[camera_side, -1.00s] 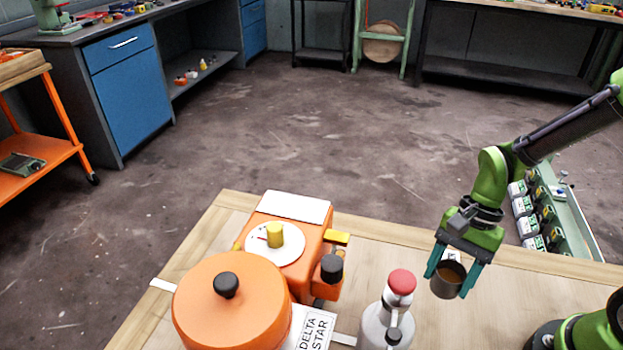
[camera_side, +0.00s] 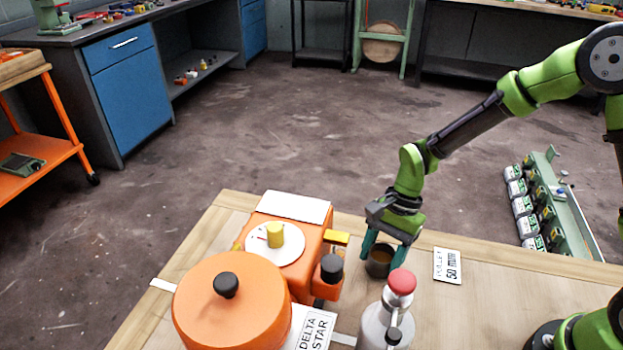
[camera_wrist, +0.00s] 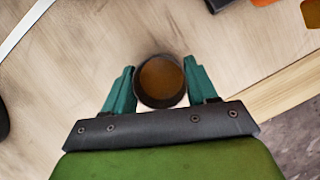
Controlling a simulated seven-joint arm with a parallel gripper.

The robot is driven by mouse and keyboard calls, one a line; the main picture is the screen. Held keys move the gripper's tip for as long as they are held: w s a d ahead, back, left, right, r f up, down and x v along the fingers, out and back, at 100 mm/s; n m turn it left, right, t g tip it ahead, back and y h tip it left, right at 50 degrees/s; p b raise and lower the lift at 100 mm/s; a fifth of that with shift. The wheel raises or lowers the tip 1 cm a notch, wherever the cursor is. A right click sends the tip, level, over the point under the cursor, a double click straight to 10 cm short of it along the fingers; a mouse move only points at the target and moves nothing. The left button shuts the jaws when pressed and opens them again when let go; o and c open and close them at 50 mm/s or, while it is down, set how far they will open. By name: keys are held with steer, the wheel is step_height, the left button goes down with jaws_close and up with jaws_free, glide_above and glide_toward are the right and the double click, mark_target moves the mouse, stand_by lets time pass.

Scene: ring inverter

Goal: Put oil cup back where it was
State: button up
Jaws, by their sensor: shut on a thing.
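The oil cup (camera_side: 379,262) is a small dark grey cup with brown inside. My gripper (camera_side: 385,256) is shut on it, with a teal finger on each side. In the side view the cup is just right of the orange machine, upright or nearly so; I cannot tell whether its bottom touches the table. In the wrist view the cup (camera_wrist: 159,81) shows its open top between the two fingers (camera_wrist: 160,88), with brown filling the inside.
The orange machine (camera_side: 232,300) with a yellow knob stands to the left. A grey bottle with a red cap (camera_side: 401,282) stands in front of the cup. A white label (camera_side: 447,266) lies on the wooden table (camera_side: 500,300) to the right, where the surface is clear.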

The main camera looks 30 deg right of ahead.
steer(key=o, duration=1.2)
steer(key=shift+f, duration=0.15)
steer(key=v, duration=1.2)
steer(key=s+d+r+n+t, duration=0.2)
steer(key=s+r+n+t, duration=0.1)
steer(key=s+r, duration=0.1)
steer(key=s+d+r+n+t+h, duration=0.1)
steer(key=s+d+r+n+t, duration=0.1)
steer(key=s+r+n+t, duration=0.1)
steer(key=s+d+r+n+t+h, duration=0.1)
steer(key=s+d+r+n+t, duration=0.1)
steer(key=s+r, duration=0.3)
steer(key=shift+s+d+n+t, duration=0.4)
steer(key=shift+s+n+t, duration=0.15)
steer(key=shift+n, duration=0.15)
